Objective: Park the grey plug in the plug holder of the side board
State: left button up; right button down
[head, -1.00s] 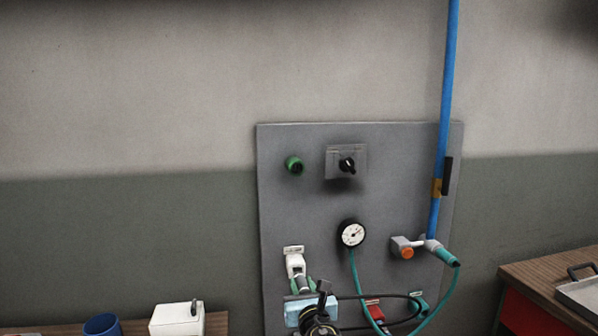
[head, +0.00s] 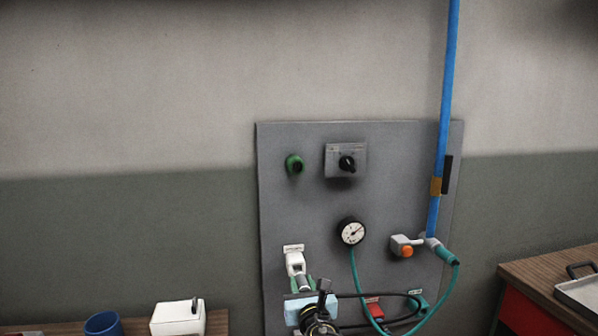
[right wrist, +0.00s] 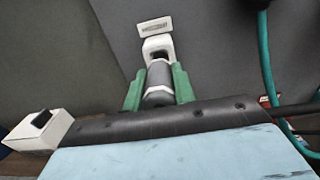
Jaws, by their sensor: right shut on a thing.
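The side board (head: 390,180) is a grey panel on the wall. The white plug holder (head: 294,262) is at its lower left, under a small label, and shows at the top of the right wrist view (right wrist: 157,45). My right gripper (head: 303,284) is just below the holder, its green fingers shut on the grey plug (right wrist: 159,80). The plug is lined up under the holder, and its upper end meets the holder's dark opening. How deep it sits I cannot tell. The plug's lower part is hidden behind my gripper. My left gripper is not in view.
A gauge (head: 352,232), an orange-knobbed valve (head: 403,247) and a blue pipe (head: 444,110) are right of the holder. A teal hose (head: 455,280) and a black cable loop beside my gripper. A blue mug (head: 103,323) and white box (head: 177,319) are at lower left.

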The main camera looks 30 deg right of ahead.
dwell(0.3)
jog(key=shift+b+x, duration=0.4)
jog(key=shift+x, duration=1.05)
jog(key=c, duration=1.1)
grip_release()
jog(key=shift+o, duration=0.2)
jog(key=shift+s, duration=0.1)
